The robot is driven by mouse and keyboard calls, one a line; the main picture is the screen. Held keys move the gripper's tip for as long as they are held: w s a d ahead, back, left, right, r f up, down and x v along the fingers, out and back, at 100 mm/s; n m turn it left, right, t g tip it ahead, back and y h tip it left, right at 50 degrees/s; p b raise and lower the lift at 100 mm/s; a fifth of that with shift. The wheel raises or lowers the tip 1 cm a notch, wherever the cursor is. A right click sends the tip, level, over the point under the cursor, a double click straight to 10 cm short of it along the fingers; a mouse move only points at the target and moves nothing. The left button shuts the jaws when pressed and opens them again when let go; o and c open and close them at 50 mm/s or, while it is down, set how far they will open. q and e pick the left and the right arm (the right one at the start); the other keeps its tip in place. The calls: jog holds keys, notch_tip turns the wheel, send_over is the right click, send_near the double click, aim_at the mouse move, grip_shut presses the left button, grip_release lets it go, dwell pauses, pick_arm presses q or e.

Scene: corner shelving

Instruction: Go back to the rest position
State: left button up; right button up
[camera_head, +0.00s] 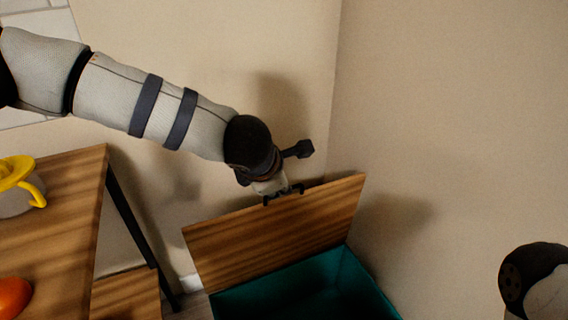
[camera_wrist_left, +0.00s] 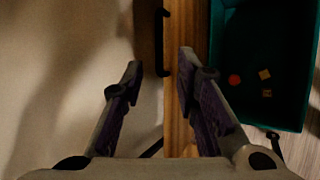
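My left gripper (camera_head: 272,187) is at the top edge of a raised wooden lid (camera_head: 285,228), close to its black handle (camera_head: 283,196). In the left wrist view the two fingers of my left gripper (camera_wrist_left: 160,62) are spread apart, with the lid's edge (camera_wrist_left: 178,125) and the black handle (camera_wrist_left: 163,42) showing between and beyond them. I cannot tell whether a finger touches the lid. The lid stands tilted open on a teal box (camera_head: 310,290). My right gripper is out of view; only a dark, rounded arm part shows at the lower right.
A wooden table (camera_head: 75,205) at left bears a yellow-lidded pot (camera_head: 18,185) and an orange-red round item (camera_head: 12,297). A lower wooden surface (camera_head: 125,295) stands beside it. Beige walls meet behind the box. A few small items (camera_wrist_left: 264,74) lie inside the box.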

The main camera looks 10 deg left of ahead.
pick_arm(q)
jog(key=s+a+f+m+g+p, duration=0.3)
jog(key=s+f+m, duration=0.8)
jog(key=s+f, duration=0.7)
jog(key=s+a+m+g+p, duration=0.1)
jog(key=s+a+m+g, duration=0.1)
jog(key=s, duration=0.8)
jog(key=s+a+r+m+g+p, duration=0.1)
jog(key=s+a+m, duration=0.3)
jog(key=s, duration=0.7)
jog(key=s+a+m+g+p, duration=0.1)
jog(key=s+a+m+g, duration=0.2)
jog(key=s+m, duration=0.3)
jog(key=s+g, duration=0.1)
jog(key=s, duration=0.4)
jog(key=shift+r+y, duration=0.2)
jog(key=shift+y, duration=0.1)
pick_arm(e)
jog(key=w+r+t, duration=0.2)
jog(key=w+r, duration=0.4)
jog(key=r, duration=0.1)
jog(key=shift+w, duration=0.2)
